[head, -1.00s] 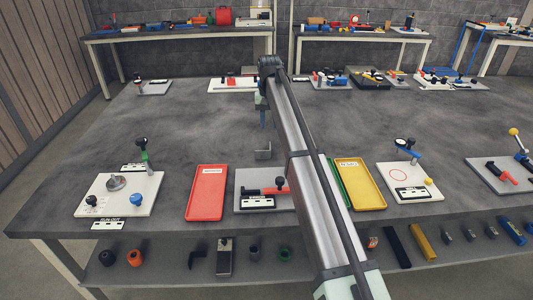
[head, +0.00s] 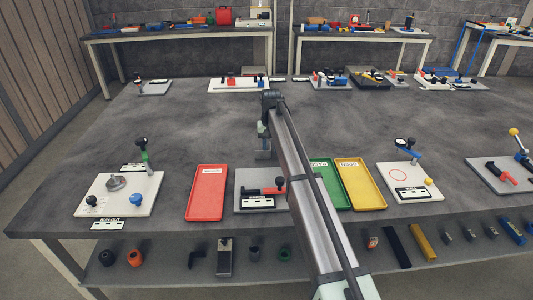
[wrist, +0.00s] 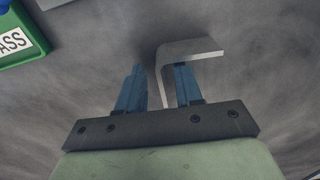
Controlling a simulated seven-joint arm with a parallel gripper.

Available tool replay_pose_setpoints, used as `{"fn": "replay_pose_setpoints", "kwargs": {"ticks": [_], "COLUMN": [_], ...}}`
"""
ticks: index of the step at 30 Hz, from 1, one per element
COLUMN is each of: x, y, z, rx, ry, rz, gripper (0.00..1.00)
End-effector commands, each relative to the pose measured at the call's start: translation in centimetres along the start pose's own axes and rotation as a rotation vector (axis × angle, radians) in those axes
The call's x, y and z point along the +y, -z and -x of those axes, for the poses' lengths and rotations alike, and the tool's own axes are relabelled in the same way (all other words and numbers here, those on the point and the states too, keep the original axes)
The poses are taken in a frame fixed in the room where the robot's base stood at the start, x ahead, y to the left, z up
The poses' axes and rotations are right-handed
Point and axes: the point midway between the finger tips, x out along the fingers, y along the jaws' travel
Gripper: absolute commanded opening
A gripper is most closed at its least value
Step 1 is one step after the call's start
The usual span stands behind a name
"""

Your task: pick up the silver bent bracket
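The silver bent bracket (head: 263,155) stands on the dark bench, behind the grey fixture plate in the head view. In the wrist view the bracket (wrist: 192,49) shows a flat top flange and a leg running down between my blue fingers. My gripper (wrist: 158,72) is open around that leg. The right finger is partly under the flange, close to the leg; the left finger is apart from it with a visible gap. In the head view my arm hides most of the fingers.
A red tray (head: 206,194), a green tray (head: 322,172) and a yellow tray (head: 360,184) lie near the bench's front edge. The grey fixture plate (head: 245,205) holds a red part. A white run-out plate (head: 105,201) is at left. The bench around the bracket is clear.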

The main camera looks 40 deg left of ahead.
Motion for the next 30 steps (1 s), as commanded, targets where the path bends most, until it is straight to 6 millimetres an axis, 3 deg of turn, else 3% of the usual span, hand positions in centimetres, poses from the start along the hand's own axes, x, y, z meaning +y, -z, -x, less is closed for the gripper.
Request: {"fn": "replay_pose_setpoints", "kwargs": {"ticks": [9, 20, 30], "x": [-0.02, -0.03, -0.02], "y": [-0.01, -0.01, 0.0], "z": [-0.77, -0.76, -0.73], "rx": [0.001, 0.001, 0.001], "ry": [0.0, 0.0, 0.0], "rz": [0.0, 0.0, 0.0], "gripper": [0.35, 0.01, 0.0]}}
